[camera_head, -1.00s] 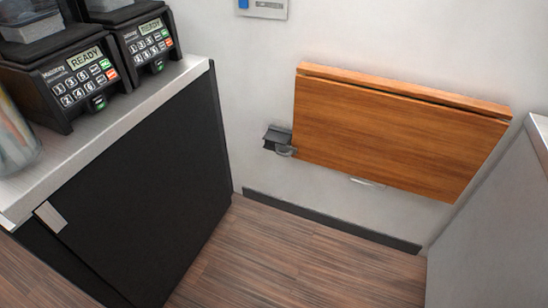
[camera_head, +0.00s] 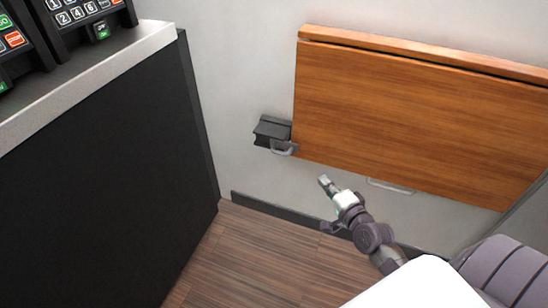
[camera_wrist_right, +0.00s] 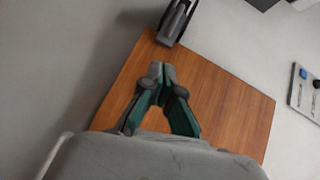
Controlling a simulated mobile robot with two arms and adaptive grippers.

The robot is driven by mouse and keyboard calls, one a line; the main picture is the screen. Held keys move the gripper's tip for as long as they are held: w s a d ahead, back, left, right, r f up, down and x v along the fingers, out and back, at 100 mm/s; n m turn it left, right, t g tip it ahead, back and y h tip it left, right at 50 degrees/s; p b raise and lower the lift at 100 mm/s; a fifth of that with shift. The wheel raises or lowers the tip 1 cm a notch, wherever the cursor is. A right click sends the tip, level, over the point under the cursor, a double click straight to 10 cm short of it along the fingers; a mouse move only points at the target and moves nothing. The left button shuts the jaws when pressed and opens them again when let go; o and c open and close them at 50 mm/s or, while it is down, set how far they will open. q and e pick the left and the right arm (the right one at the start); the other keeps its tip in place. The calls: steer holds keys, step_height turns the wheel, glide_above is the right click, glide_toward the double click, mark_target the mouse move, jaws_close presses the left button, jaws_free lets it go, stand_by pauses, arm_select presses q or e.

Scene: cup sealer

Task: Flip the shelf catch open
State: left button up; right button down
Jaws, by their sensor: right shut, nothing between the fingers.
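The shelf (camera_head: 415,115) is a brown wooden panel that hangs folded down against the white wall. The shelf catch (camera_head: 272,132) is a dark grey block with a small light loop (camera_head: 284,149) at the shelf's left edge. My right gripper (camera_head: 323,181) is below and to the right of the catch, apart from it, shut and empty. In the right wrist view the shut fingertips (camera_wrist_right: 157,68) point toward the catch (camera_wrist_right: 174,22), with the wooden shelf (camera_wrist_right: 205,95) behind them. My left gripper is not in view.
A counter with a black side (camera_head: 100,175) stands at the left, with keypad machines (camera_head: 80,15) on it. A metal handle (camera_head: 390,187) shows under the shelf. A dark baseboard (camera_head: 280,218) runs along the wall. The wood floor (camera_head: 255,255) between is clear.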

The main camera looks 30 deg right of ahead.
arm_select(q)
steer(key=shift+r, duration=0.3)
arm_select(e)
steer(key=shift+w+a+r, duration=0.1)
steer(key=shift+w+r, duration=0.2)
steer(key=shift+r, duration=0.25)
steer(key=b, duration=0.2)
glide_toward(291, 152)
steer(key=w+d, duration=0.1)
steer(key=d, duration=0.1)
steer(key=w, duration=0.1)
steer(key=w+a, duration=0.1)
steer(key=w, duration=0.1)
steer(key=w+f, duration=0.1)
steer(key=w, duration=0.1)
steer(key=shift+a, duration=0.3)
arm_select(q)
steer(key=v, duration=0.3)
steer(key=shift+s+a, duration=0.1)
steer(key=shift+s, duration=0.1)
arm_select(e)
steer(key=shift+w+a+f, duration=0.1)
steer(key=shift+w+a, duration=0.15)
steer(key=shift+a, duration=0.05)
